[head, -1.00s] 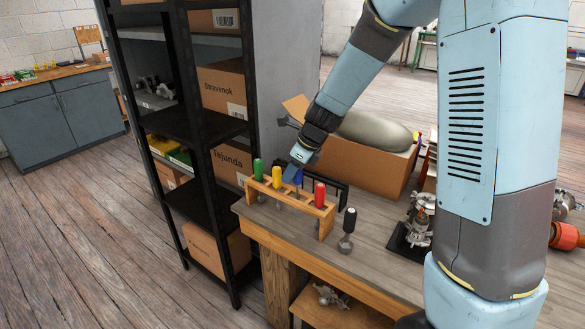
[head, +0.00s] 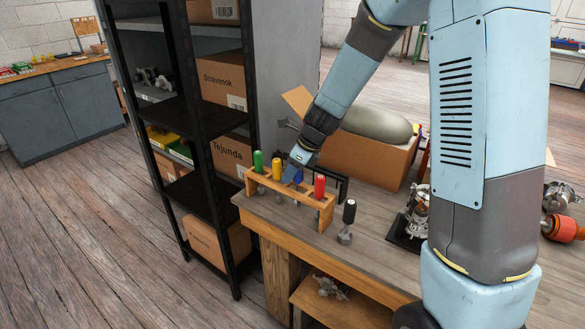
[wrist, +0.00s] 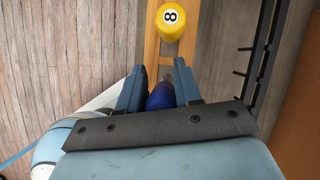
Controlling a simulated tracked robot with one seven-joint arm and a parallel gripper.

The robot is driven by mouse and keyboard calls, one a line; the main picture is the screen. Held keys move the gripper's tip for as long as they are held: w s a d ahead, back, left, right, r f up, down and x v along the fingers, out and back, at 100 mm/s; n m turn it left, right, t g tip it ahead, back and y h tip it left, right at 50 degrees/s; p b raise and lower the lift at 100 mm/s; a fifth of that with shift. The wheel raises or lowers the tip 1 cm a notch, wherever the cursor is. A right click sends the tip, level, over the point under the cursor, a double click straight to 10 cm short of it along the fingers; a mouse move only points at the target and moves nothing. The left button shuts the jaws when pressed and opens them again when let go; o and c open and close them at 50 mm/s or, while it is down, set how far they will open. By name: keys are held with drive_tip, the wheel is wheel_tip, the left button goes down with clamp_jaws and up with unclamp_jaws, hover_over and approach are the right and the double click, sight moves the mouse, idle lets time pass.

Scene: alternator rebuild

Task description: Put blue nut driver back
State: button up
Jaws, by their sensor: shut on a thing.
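The blue nut driver (head: 298,176) is at the wooden rack (head: 326,213), between the yellow and red drivers. In the wrist view its blue handle (wrist: 161,96) shows between the two fingers. My gripper (head: 292,174) is shut on that handle, over the rack; the wrist view shows its fingers (wrist: 159,88) on either side. The driver's shaft and its fit in the rack slot are mostly hidden by my gripper, so I cannot tell how deep it sits.
The rack also holds a green driver (head: 258,161), a yellow driver (head: 277,169) and a red driver (head: 319,186). A black-handled driver (head: 349,212) stands on the bench to the right. A dark frame (head: 342,186) and an open cardboard box (head: 372,158) stand behind.

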drive_tip(key=shift+f, duration=0.55)
drive_tip(key=shift+f, duration=0.45)
drive_tip(key=o, duration=1.1)
drive_tip(key=shift+r, duration=0.1)
